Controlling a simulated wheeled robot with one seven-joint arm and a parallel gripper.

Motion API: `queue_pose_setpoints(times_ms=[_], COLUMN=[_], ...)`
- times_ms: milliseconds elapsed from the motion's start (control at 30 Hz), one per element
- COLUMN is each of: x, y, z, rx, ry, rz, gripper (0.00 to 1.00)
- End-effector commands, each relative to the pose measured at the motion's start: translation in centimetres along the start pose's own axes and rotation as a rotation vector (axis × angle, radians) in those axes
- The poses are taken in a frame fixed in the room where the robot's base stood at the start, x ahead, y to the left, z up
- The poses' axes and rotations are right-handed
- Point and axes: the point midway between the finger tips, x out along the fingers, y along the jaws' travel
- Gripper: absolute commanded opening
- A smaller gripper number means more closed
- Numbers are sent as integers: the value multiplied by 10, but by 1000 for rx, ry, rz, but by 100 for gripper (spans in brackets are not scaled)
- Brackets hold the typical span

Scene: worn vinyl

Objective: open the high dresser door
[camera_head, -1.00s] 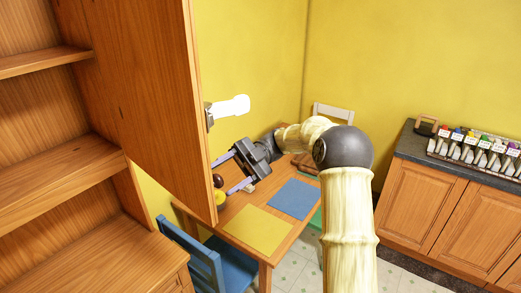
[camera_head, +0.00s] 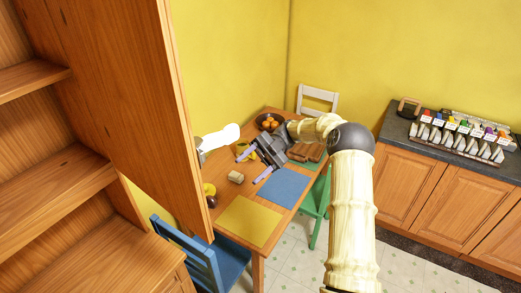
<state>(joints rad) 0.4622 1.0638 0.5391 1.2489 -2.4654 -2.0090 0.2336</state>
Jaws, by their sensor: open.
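The high dresser door (camera_head: 125,95) is a tall wooden panel at the left, swung out from the dresser (camera_head: 80,190), whose open shelves show. A white handle (camera_head: 219,138) sticks out past the door's right edge, on its far face; its mount is partly hidden behind that edge. My gripper (camera_head: 258,169) is open and empty, right of the door and apart from it. Its two fingers point left and down, over the table.
A wooden table (camera_head: 262,243) with yellow and blue mats, fruit and a small block stands beyond the door. A blue chair (camera_head: 212,262) is near, a green chair (camera_head: 317,205) right. The floor between is clear.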

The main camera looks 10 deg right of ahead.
Motion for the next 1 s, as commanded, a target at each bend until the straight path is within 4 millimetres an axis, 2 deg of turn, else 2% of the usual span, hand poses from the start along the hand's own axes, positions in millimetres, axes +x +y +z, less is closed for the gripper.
queue_pose_setpoints(times_ms=[300, 800, 900, 1000], x=[-9, -9, -5, 6], y=[0, -1, 4, 19], z=[-2, 0, 3, 11], rx=[0, 0, -4, -15], ry=[9, 8, -5, -48], rz=[-10, -10, 5, 60], gripper=[56, 56, 56, 56])
